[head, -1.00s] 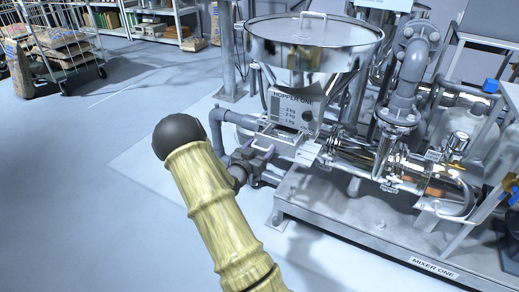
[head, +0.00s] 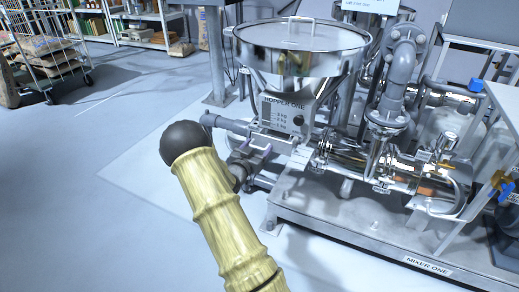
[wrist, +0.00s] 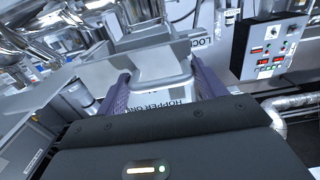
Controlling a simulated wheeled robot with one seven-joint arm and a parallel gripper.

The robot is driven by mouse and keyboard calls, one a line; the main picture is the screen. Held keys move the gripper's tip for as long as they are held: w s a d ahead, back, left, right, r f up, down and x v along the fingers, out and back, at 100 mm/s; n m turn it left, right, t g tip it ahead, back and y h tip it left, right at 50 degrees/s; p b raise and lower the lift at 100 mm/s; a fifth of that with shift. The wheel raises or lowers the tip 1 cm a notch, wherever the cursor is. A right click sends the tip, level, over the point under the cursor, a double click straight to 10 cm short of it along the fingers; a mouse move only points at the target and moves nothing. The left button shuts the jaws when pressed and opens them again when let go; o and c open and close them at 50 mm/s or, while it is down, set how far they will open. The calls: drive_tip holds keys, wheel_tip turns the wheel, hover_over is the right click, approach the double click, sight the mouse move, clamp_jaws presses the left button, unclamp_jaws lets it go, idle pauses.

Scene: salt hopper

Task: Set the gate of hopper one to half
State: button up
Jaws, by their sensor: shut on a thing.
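Hopper one (head: 300,62) is a shiny round steel hopper with a lidded top, in the middle of the head view. Its grey scale plate (head: 284,112) reads HOPPER ONE with kg marks. The gate (head: 276,138) is a flat pale slide below it, sticking out to the left. My gripper (head: 262,150) is at the gate's outer end. How far the gate is open cannot be read.
Mixer one (head: 375,165) stands with its pipes on a grey skid (head: 330,205) right of my arm. A control box (wrist: 270,48) shows at upper right in the wrist view. A cart with sacks (head: 45,50) stands far left. The floor on the left is clear.

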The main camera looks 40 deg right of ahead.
drive_tip(key=o, duration=1.3)
drive_tip(key=shift+c, duration=0.2)
drive_tip(key=p+v, duration=0.4)
drive_tip(key=v, duration=1.3)
drive_tip(key=shift+a+p, duration=0.25)
drive_tip(key=shift+p, duration=0.05)
